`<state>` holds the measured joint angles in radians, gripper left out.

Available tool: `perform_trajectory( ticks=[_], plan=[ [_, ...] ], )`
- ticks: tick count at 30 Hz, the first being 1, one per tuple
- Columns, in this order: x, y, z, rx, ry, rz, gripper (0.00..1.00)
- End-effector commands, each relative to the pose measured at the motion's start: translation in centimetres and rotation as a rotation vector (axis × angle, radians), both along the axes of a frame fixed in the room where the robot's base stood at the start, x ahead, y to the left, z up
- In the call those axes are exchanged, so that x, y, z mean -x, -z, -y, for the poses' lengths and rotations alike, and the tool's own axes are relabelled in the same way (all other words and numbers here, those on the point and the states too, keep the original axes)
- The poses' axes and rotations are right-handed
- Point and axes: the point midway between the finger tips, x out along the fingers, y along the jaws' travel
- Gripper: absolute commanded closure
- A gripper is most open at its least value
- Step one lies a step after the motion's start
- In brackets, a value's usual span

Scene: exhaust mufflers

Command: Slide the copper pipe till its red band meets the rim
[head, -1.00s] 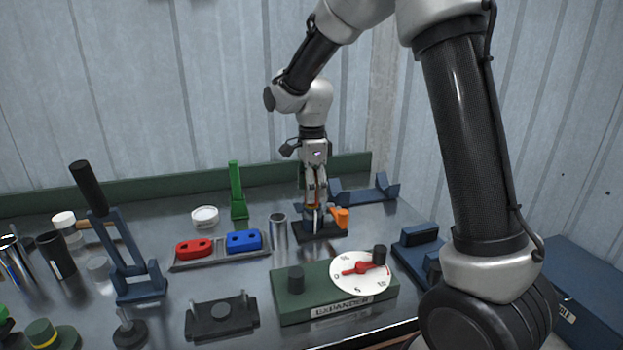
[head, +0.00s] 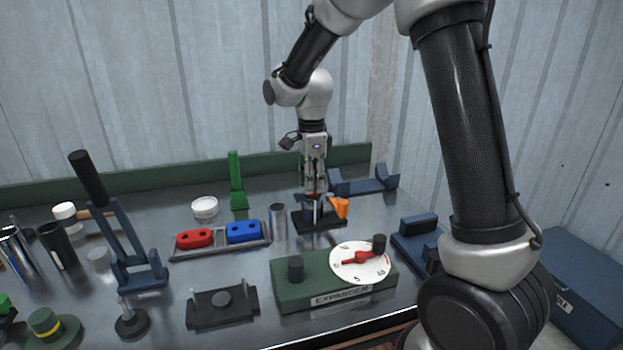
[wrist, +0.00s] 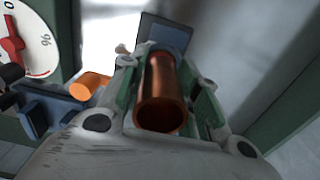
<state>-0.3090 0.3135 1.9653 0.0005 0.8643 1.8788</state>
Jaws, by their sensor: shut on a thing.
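The copper pipe (wrist: 158,92) stands between the green-padded fingers of my gripper (wrist: 163,88) in the wrist view, its open end facing the camera. In the head view my gripper (head: 315,186) points straight down over a dark blue holder (head: 312,212) with an orange handle (head: 341,207) at its right. The gripper is shut on the pipe just above the holder. A small reddish patch shows below the fingers, but I cannot tell whether it is the red band.
A green expander box (head: 335,280) with a white dial stands in front of the holder. A metal cylinder (head: 278,221) and a tray with red and blue blocks (head: 220,243) are to the left. A blue cradle (head: 365,184) lies behind right.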

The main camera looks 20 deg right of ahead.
Motion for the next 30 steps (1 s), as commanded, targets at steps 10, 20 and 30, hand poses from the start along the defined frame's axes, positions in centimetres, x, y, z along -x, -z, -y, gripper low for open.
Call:
perform_trajectory(
  ticks=[10,20,30],
  plan=[
    [0.03,1.01,0.01,0.0,0.0,-0.001,0.98],
    [0.03,1.06,0.01,0.0,0.0,-0.001,0.98],
    [0.02,1.04,0.0,0.0,0.0,0.0,0.43]
  ],
)
